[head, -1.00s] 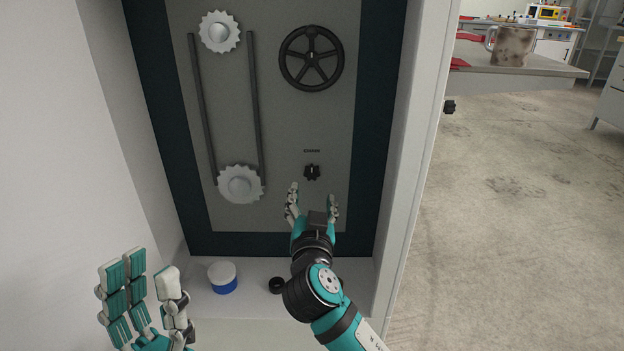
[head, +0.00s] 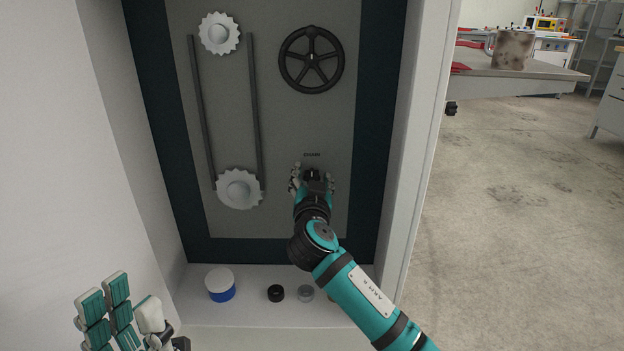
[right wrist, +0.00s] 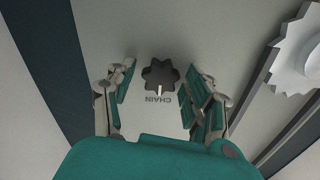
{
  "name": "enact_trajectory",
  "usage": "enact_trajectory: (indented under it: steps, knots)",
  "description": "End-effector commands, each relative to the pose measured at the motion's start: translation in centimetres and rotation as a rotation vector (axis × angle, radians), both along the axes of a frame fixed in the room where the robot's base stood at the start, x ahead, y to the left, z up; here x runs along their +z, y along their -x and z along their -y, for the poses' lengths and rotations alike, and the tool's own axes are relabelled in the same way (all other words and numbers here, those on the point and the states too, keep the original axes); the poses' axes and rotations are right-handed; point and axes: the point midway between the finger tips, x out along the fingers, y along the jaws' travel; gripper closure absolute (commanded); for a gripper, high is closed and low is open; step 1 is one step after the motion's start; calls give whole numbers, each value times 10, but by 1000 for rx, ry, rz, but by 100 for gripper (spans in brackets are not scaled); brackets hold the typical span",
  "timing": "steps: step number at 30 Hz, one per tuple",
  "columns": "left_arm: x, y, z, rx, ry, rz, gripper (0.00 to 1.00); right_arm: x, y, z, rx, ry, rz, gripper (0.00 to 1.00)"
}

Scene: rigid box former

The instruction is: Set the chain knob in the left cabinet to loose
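The chain knob (head: 312,174) is a small black lobed knob on the grey back panel of the cabinet, under the label CHAIN. In the right wrist view the knob (right wrist: 160,75) shows a white mark that points toward the label. My right gripper (head: 312,181) is at the knob. In the right wrist view its fingers (right wrist: 158,92) are spread on either side of the knob with gaps, not visibly touching it. My left gripper (head: 132,310) is at the lower left, open and empty, partly cut off by the frame.
Above the knob is a black handwheel (head: 311,59). To the left are two silver sprockets (head: 219,33) (head: 239,188) with chain strands. The cabinet's right wall (head: 420,130) stands beside my right arm.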

Motion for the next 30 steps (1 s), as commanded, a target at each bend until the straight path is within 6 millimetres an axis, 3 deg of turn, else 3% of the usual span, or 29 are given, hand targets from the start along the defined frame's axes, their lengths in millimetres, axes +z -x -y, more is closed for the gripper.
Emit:
enact_trajectory:
  steps: [1,11,20,30]
  knots:
    - [0,0,0,0,0,-1,64,0,0,0,0,0,0,56]
    - [0,0,0,0,0,-1,64,0,0,0,0,0,0,97]
    - [5,0,0,0,0,-1,64,1,0,0,0,42,-1,97]
    - [25,0,0,1,0,0,64,2,0,0,-1,270,-4,97]
